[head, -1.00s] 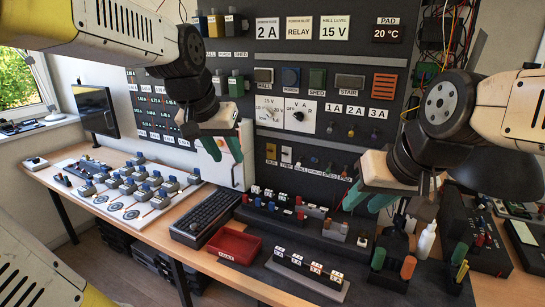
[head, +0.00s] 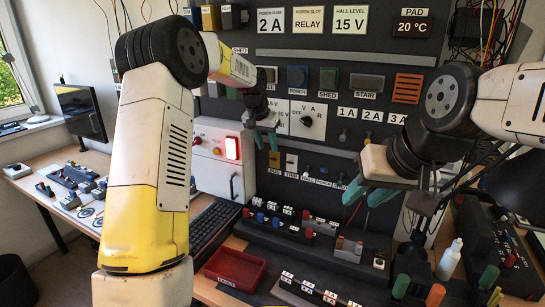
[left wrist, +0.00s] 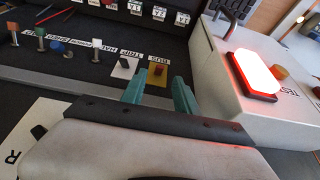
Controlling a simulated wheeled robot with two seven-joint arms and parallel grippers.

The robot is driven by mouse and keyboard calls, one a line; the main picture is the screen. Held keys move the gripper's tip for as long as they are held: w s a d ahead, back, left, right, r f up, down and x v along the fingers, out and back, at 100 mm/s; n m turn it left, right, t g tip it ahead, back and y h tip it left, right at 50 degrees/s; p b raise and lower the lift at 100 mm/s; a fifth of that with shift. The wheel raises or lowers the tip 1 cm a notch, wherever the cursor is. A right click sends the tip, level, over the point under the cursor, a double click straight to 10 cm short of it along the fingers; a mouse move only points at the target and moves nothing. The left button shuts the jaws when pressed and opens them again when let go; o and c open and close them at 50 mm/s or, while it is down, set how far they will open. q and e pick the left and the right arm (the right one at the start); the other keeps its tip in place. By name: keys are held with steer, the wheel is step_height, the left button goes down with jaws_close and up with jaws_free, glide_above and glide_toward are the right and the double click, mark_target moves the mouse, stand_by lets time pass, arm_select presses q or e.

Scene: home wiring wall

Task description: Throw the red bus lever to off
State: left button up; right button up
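The red bus lever (left wrist: 159,70) stands on a small yellow plate beside the BUS label in the left wrist view. In the head view the bus switch (head: 274,159) is low on the dark wall panel, just under my left gripper (head: 266,141). My left gripper (left wrist: 157,94) is open, its two teal fingers apart and empty, with the lever beyond and between the tips. I cannot tell whether they touch it. My right gripper (head: 368,193) is open and empty in front of the panel, to the right.
A white box (head: 222,175) with a lit red lamp (head: 232,148) stands beside the bus switch. The TRIP switch (left wrist: 124,67) is its close neighbour, with several small levers beyond. A red tray (head: 235,266) and terminal blocks fill the bench below.

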mark_target(270, 158)
arm_select(q)
steer(key=x, duration=0.6)
jaws_close()
